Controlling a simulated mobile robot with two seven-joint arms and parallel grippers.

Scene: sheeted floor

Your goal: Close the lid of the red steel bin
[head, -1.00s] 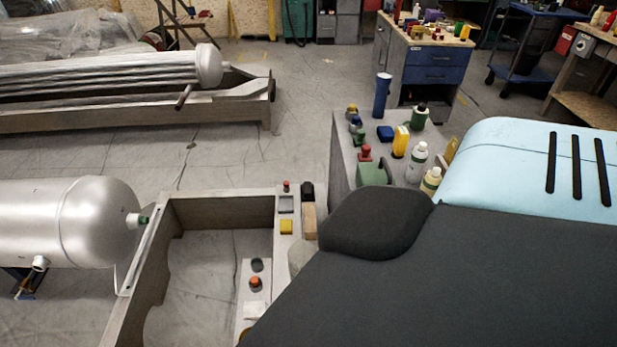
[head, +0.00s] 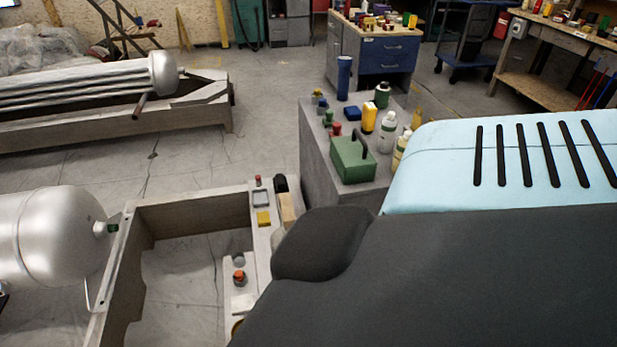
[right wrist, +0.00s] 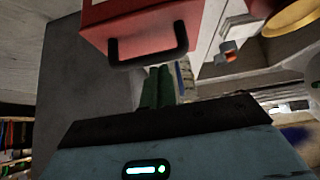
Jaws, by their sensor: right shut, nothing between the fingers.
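A red box-like body (right wrist: 148,26) with a black handle is at the top of the right wrist view. It may be the red steel bin, but its upper part is cut off and I cannot make out a lid. My right gripper (right wrist: 157,72) is shut, with its green fingers together and empty, just below the handle in the picture. I cannot tell whether they touch it. The red bin does not show clearly in the head view, and neither gripper's fingers show there.
A grey bench holds a green box (head: 353,160), a blue cylinder (head: 344,78) and several bottles. A low frame (head: 185,215) stands at lower left, beside a silver tank (head: 55,235). A blue-drawer cabinet (head: 388,58) is behind. Open floor lies between. My own body hides the lower right.

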